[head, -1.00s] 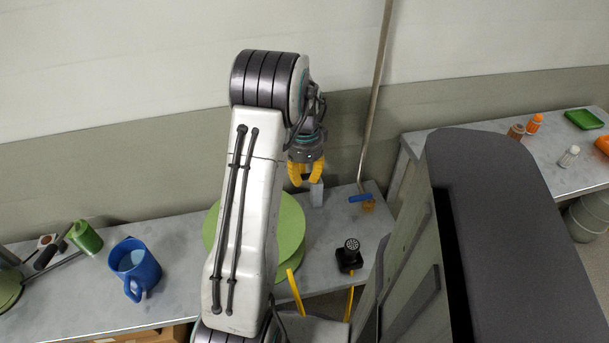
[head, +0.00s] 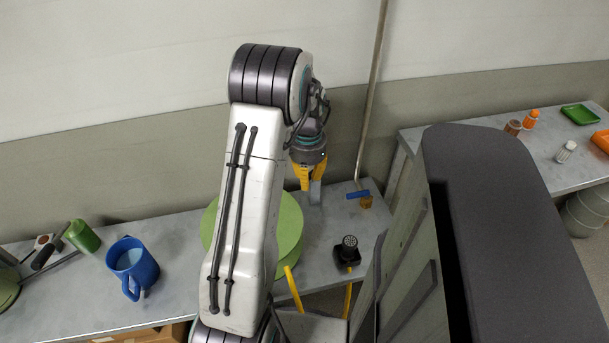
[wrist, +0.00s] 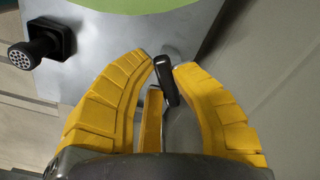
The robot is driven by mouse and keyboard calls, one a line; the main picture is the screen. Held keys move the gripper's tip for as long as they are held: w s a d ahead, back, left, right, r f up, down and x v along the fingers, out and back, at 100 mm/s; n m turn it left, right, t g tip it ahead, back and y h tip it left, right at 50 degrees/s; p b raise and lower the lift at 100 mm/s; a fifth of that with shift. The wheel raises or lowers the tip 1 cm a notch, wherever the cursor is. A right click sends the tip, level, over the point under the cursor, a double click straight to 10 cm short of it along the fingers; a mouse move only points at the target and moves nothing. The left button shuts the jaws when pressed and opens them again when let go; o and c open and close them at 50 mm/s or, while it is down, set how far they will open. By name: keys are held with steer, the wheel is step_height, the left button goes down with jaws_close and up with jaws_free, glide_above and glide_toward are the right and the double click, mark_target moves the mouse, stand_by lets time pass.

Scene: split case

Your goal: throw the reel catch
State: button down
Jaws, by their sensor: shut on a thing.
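The reel looks to be the large round green drum (head: 290,222) on the bench; its edge also shows at the top of the wrist view (wrist: 130,4). My gripper (head: 311,186) has yellow fingers and points down at the bench just right of the drum. It is shut on a small upright piece, seen as a grey tab (head: 316,193) in the head view and as a dark lever (wrist: 167,82) between the fingertips in the wrist view. This piece seems to be the catch. Its lower end is partly hidden by the fingers, and my arm covers part of the drum.
A black fitting with a perforated top (head: 348,251) stands in front of the gripper. A blue-handled valve (head: 359,195) and a tall pipe (head: 374,90) are to the right. A blue mug (head: 133,267) is at left. A large dark-topped case (head: 495,200) blocks the right.

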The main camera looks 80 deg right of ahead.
steer(key=s+n, duration=0.1)
steer(key=n, duration=0.2)
steer(key=s+n, duration=0.1)
steer(key=n, duration=0.3)
steer(key=s+n, duration=0.1)
steer(key=n, duration=0.2)
steer(key=shift+s+n+p, duration=0.2)
steer(key=shift+n+p, duration=0.1)
steer(key=shift+n, duration=0.1)
steer(key=shift+f, duration=0.1)
stand_by(0.3)
steer(key=c, duration=1)
jaws_free()
steer(key=shift+d, duration=0.1)
step_height(320, 180, up, 12)
steer(key=shift+r, duration=0.1)
stand_by(0.4)
